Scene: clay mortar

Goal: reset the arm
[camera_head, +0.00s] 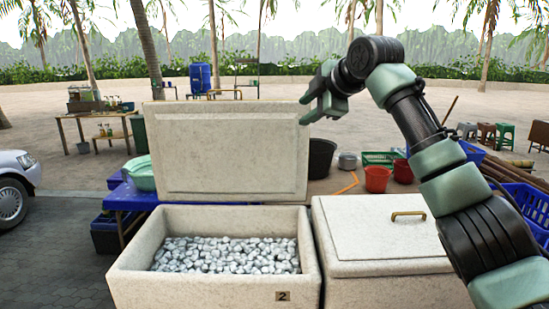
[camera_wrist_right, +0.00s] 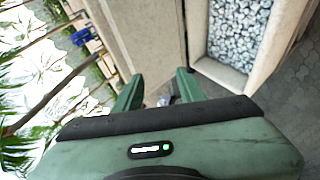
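My right arm comes in from the right side of the head view and is raised. My right gripper (camera_head: 306,108) is in front of the upper right edge of the raised lid (camera_head: 230,150), pointing left. In the right wrist view its two green fingers (camera_wrist_right: 159,90) stand apart with nothing held between them. Whether it touches the lid is not clear. The lid belongs to a pale box (camera_head: 215,293) marked 2, filled with grey-white lumps (camera_head: 225,255). The lumps also show in the right wrist view (camera_wrist_right: 240,30). My left gripper is in neither view.
A second pale box (camera_head: 390,290) with a shut lid (camera_head: 375,232) and brass handle (camera_head: 408,215) stands to the right, below my arm. Behind are a blue table (camera_head: 125,200), a black tub (camera_head: 320,158), red buckets (camera_head: 377,179) and blue crates (camera_head: 527,203). Paved ground at left is open.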

